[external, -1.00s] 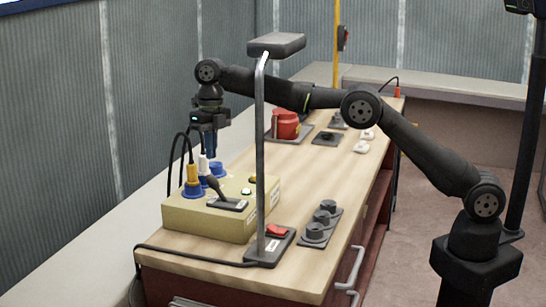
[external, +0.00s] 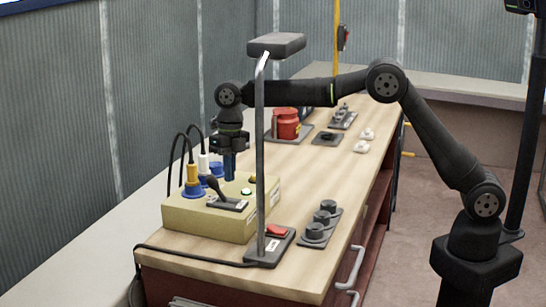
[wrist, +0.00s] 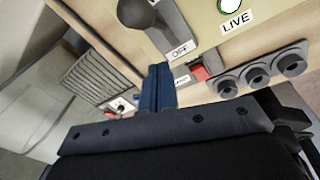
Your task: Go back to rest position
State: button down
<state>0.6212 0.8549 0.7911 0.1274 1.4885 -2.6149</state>
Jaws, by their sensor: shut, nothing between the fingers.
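My gripper (external: 229,166) points down above the beige control box (external: 205,225) in the external view, its blue fingers closed together with nothing between them. In the wrist view the closed blue fingers (wrist: 158,88) stand in front of the bench edge, near the box's "OFF" label and the "LIVE" label. The beige box carries a black lever (external: 222,193), a green-white light (external: 246,191), and yellow and white plugs with black cables at its left. The fingertips appear apart from the box, though the exact gap is hard to tell.
A lamp post (external: 260,160) stands on the bench in front of my arm. A red switch (external: 276,230) and several black knobs (external: 325,216) sit at the near right. A red canister (external: 286,124), small dark fixtures and white pieces (external: 361,146) lie farther back. The bench middle is clear.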

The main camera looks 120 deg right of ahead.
jog(key=shift+s+a+f+t+h, duration=0.25)
jog(key=shift+s+a+t+h, duration=0.15)
jog(key=shift+s+a+t, duration=0.35)
jog(key=shift+s+a+f, duration=0.35)
jog(key=shift+s+a, duration=0.25)
